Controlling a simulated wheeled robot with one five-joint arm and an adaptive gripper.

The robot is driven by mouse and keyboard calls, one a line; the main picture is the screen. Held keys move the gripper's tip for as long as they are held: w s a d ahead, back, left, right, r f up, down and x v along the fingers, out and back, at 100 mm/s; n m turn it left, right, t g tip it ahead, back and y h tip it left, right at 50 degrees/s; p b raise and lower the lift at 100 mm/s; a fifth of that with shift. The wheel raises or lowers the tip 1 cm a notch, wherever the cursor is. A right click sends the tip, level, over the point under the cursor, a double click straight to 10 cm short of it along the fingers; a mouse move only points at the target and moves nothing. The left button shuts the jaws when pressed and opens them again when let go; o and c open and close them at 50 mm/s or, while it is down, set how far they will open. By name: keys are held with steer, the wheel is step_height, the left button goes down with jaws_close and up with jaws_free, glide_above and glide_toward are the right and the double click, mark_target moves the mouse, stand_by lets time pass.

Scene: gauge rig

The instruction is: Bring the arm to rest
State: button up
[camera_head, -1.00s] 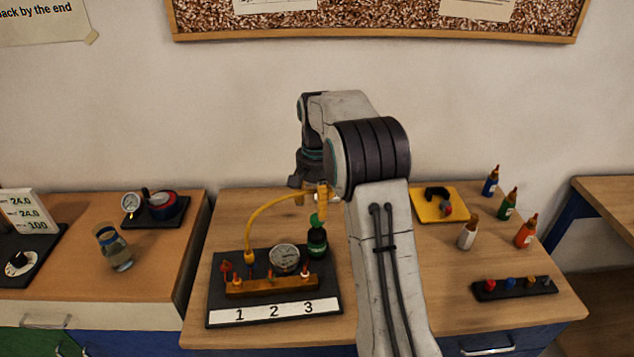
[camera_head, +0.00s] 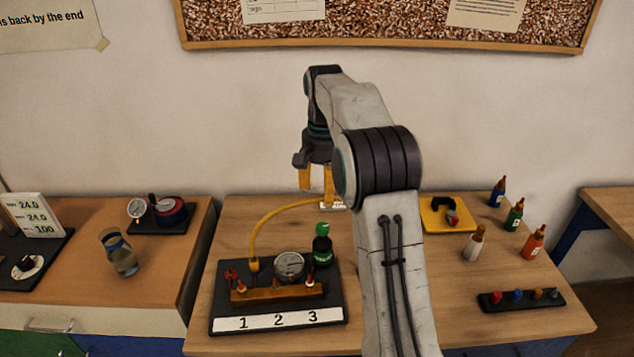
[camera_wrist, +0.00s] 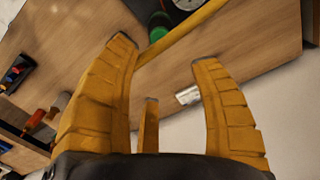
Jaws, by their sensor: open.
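My gripper (camera_head: 317,178) hangs from my raised arm above the back of the middle table, its yellow fingers pointing down. In the wrist view, my gripper (camera_wrist: 165,70) has its fingers spread apart with nothing between them. A yellow hose (camera_head: 275,216) rises from the gauge rig (camera_head: 214,300) and curves to a small white piece (camera_head: 333,206) behind and below the fingers. In the wrist view, the hose (camera_wrist: 180,32) crosses beyond the fingertips, and the white piece (camera_wrist: 188,95) lies near the table edge. The fingers look apart from both.
A dark bottle with a green cap (camera_head: 322,248) stands by the rig's gauge (camera_head: 289,265). At right are a yellow tray (camera_head: 432,222), several small bottles (camera_head: 474,243) and a dark strip (camera_head: 520,302) of coloured pieces. A glass jar (camera_head: 121,254) stands on the left table.

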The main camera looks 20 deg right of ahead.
stand_by(0.3)
step_height(320, 180, down, 6)
steer(key=n, duration=0.3)
steer(key=shift+f+n, duration=0.2)
steer(key=shift+n, duration=0.2)
steer(key=s+a+n, duration=0.1)
steer(key=s+a, duration=0.2)
steer(key=s, duration=0.6)
steer(key=s+a+r+n, duration=0.1)
steer(key=s+a, duration=0.2)
steer(key=s, duration=0.6)
steer(key=s+a+n, duration=0.1)
steer(key=s+a, duration=0.2)
steer(key=s, duration=0.6)
steer(key=shift+s+a+r+n+t, duration=0.25)
steer(key=shift+s+a+r+t, duration=0.1)
steer(key=shift+r+t, duration=0.5)
steer(key=shift+s+a+r+n+t, duration=0.2)
steer(key=shift+s+r+t, duration=0.3)
steer(key=shift+r, duration=0.4)
steer(key=shift+s+a+r+n+t, duration=0.25)
steer(key=shift+a+r+t, duration=0.05)
steer(key=shift+r+t, duration=0.6)
